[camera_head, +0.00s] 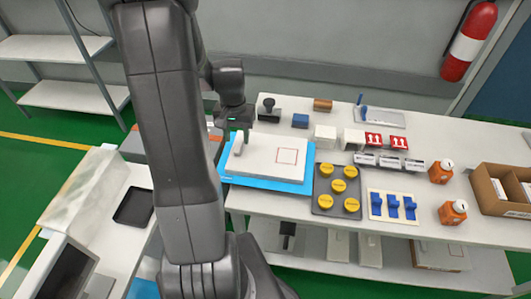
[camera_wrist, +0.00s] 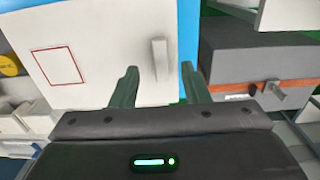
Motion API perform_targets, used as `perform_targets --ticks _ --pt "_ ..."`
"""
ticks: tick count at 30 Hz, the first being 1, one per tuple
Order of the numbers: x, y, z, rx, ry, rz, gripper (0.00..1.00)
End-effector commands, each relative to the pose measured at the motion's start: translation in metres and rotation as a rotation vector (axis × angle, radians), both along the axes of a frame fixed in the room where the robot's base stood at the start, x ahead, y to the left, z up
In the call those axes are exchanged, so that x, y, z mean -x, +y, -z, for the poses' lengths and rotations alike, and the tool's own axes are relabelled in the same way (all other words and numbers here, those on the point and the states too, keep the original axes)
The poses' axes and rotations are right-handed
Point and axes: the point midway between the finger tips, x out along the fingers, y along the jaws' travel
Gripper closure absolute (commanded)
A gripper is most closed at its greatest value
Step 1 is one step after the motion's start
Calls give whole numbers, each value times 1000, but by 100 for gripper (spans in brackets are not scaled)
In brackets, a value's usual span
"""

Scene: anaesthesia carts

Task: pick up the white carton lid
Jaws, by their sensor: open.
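The white carton lid (camera_head: 268,170) is a flat white slab with a red square outline. It lies on a blue mat (camera_head: 262,184) on the white table. A short, pale upright handle (camera_head: 239,143) stands near its left end. In the wrist view the lid (camera_wrist: 105,75) fills the upper left, and its handle (camera_wrist: 160,58) appears between the fingertip lines. My gripper (camera_head: 238,128) is above the lid's left end, by the handle. In the wrist view my gripper (camera_wrist: 160,70) has its two fingers apart with nothing held. Whether they touch the handle is unclear.
Yellow round caps (camera_head: 337,186) on a dark tray, blue clips (camera_head: 392,207) and orange bottles (camera_head: 441,171) stand to the right. Small boxes and a stamp (camera_head: 268,110) stand behind the lid. A grey case with an orange band (camera_wrist: 255,80) is beside the mat.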

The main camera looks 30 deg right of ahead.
Motion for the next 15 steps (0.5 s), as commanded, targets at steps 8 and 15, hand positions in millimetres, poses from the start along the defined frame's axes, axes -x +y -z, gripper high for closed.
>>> perform_targets --ticks 8,15 --pt "-4 -2 33 -1 3 0 58" --pt "-4 -2 41 0 0 0 58"
